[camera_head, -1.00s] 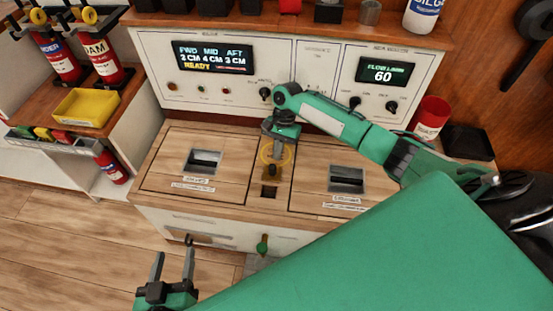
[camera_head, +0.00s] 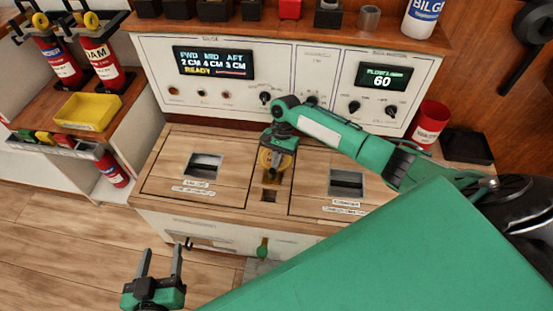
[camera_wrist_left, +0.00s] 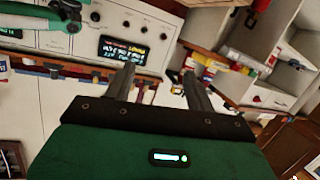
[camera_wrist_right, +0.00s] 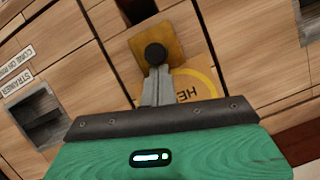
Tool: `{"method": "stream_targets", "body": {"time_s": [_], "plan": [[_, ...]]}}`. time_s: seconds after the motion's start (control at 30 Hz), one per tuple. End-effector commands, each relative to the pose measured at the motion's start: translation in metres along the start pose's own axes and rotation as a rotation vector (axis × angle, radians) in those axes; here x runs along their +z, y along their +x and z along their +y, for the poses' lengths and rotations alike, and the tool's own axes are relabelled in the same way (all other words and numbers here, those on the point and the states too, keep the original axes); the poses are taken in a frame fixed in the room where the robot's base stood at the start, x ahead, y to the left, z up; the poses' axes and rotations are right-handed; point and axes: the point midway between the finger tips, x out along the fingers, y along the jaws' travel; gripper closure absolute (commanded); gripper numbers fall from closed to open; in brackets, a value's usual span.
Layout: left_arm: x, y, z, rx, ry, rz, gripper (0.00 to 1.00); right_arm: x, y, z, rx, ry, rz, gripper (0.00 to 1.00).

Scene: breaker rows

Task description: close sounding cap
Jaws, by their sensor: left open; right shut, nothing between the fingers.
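A brass square cap (camera_wrist_right: 178,45) with a black knob (camera_wrist_right: 155,53) shows in the right wrist view, set in the narrow centre panel of the wooden counter. A yellow ring with lettering (camera_wrist_right: 209,80) lies beside it, partly hidden by the fingers. My right gripper (camera_wrist_right: 157,70) is shut and empty, its tips at the knob; I cannot tell whether they touch. In the head view it reaches down over the centre panel, partly covering the cap. A small dark square opening (camera_head: 268,196) lies in front. My left gripper (camera_head: 160,250) is open and empty, low in front of the cabinet.
Recessed-handle hatches flank the centre panel, left (camera_head: 203,164) and right (camera_head: 346,183). The control panel (camera_head: 310,75) stands behind. A green-handled valve (camera_head: 262,247) is on the cabinet front. A red can (camera_head: 431,122) stands right. Floor at left is clear.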

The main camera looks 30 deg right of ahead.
Motion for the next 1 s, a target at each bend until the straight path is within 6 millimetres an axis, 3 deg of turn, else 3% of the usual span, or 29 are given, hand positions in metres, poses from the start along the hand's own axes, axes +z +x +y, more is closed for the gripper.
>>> {"method": "stream_targets", "body": {"time_s": [0.47, 1.0], "plan": [[0.029, -0.017, -0.032, -0.085, 0.023, -0.388, 0.45, 0.012, 0.001, 0.002, -0.001, 0.001, -0.002, 1.0], [0.059, -0.07, -0.069, -0.199, 0.001, -0.849, 0.45, 0.028, 0.006, 0.008, 0.001, 0.001, -0.003, 1.0]]}}
